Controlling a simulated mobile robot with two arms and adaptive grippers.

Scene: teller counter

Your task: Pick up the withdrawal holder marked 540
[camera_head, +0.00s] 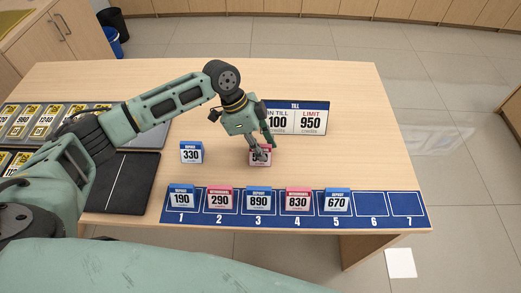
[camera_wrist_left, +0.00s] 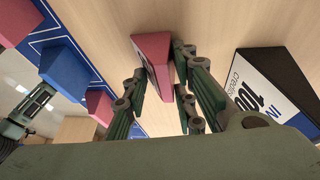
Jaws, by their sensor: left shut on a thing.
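A pink holder (camera_head: 260,160) stands on the counter below the till sign, in the grasp of my left gripper (camera_head: 259,151). The fingers cover most of its face, so its number cannot be read in full. In the left wrist view the pink holder (camera_wrist_left: 155,62) sits between the fingers of my left gripper (camera_wrist_left: 162,80), which is shut on it. It appears at or very near the counter surface. A dark, jointed part, seemingly my right gripper (camera_wrist_left: 30,108), shows small at the left edge of the left wrist view; its fingers cannot be made out.
A blue deposit holder 330 (camera_head: 191,153) stands just left. In front, a blue numbered mat (camera_head: 405,205) holds 190, 290, 890, 830 and 670 in slots 1 to 5; slots 6 and 7 are empty. The till sign (camera_head: 300,118) stands close behind. Dark trays lie left.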

